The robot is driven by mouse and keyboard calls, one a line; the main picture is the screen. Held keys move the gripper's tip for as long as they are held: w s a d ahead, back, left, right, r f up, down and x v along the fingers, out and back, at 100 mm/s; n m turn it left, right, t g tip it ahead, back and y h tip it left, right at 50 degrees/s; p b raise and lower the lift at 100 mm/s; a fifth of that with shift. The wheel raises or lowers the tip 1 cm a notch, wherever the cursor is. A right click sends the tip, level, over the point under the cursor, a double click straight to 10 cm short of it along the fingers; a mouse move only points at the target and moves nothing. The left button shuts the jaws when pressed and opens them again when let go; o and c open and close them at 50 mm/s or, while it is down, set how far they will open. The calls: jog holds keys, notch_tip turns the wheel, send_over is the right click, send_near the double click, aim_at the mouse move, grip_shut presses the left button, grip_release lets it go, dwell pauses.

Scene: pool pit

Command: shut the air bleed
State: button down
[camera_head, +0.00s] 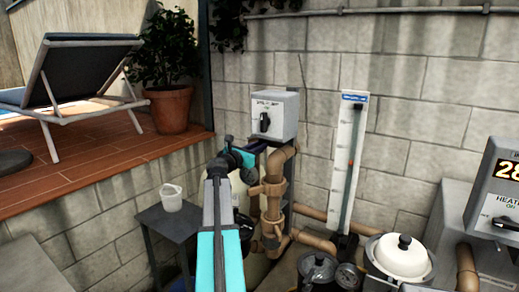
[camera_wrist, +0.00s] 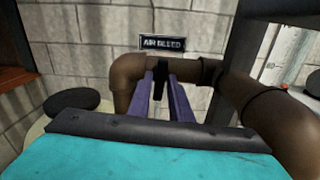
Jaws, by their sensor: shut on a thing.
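The air bleed sign (camera_wrist: 162,43), a dark plate with white letters, is on the block wall in the wrist view. Below it a small black air bleed handle (camera_wrist: 160,76) stands up beside brown pipes (camera_wrist: 128,78). My gripper (camera_wrist: 171,84) has its two purple fingers on either side of this handle and is shut on it. In the head view my gripper (camera_head: 262,146) reaches right, just below a grey box and by the top of the brown pipework (camera_head: 275,185). The handle is hidden there, and its lower part is hidden by the fingers in the wrist view.
A grey switch box (camera_head: 275,114) is on the wall just above my gripper. A white gauge panel (camera_head: 347,155) stands to the right. A white-lidded housing (camera_head: 400,256) and a heater (camera_head: 497,190) are further right. A dark table (camera_head: 168,222) with a white tub (camera_head: 171,197) is left.

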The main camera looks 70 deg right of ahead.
jog(key=m+b, duration=1.7)
jog(key=b, duration=0.3)
jog(key=shift+m+b, duration=0.4)
dwell(0.4)
jog(key=c, duration=1.7)
grip_release()
jog(key=shift+p+v, duration=0.6)
jog(key=shift+v, duration=2.9)
